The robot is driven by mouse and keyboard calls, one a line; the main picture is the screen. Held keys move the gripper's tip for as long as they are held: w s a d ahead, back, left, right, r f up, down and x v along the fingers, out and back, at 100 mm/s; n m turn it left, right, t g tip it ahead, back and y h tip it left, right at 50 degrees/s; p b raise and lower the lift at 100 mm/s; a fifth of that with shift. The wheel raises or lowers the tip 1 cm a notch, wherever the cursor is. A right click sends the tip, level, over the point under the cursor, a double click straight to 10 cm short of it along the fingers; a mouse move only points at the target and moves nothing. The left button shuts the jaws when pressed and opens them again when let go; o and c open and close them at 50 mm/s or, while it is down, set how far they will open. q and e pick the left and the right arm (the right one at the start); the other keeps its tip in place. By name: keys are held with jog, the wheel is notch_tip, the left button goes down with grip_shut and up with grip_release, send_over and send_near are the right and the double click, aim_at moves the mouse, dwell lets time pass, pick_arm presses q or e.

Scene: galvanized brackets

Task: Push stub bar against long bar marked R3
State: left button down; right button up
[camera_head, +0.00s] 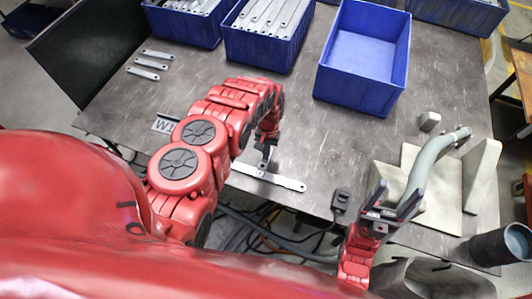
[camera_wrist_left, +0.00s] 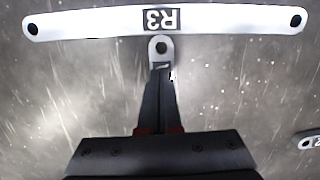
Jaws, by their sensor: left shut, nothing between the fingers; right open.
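The long bar (camera_wrist_left: 90,23) marked R3 lies flat across the top of the left wrist view, a pale strip with a hole near each end. It also lies near the table's front edge in the head view (camera_head: 285,181). The short stub bar (camera_wrist_left: 161,47) points square at its middle, just below the R3 label. Its holed end touches or almost touches the long bar. My left gripper (camera_wrist_left: 162,70) is shut and empty, its tips at the stub's near end; it also shows in the head view (camera_head: 265,160). My right gripper (camera_head: 398,202) is open at the right.
Blue bins (camera_head: 322,85) stand along the back, some holding bars. Several loose bars (camera_head: 143,73) lie at the left, near a W1 plate (camera_head: 163,124). Another bar's end (camera_wrist_left: 308,142) shows in the wrist view. A grey hose (camera_head: 428,158) lies by my right gripper.

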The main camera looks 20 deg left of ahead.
pick_arm(q)
jog(key=shift+w+f+b, duration=0.3)
jog(key=shift+f+b, duration=0.1)
jog(key=shift+b, duration=0.35)
jog(key=shift+r, duration=0.2)
jog(key=shift+r, duration=0.1)
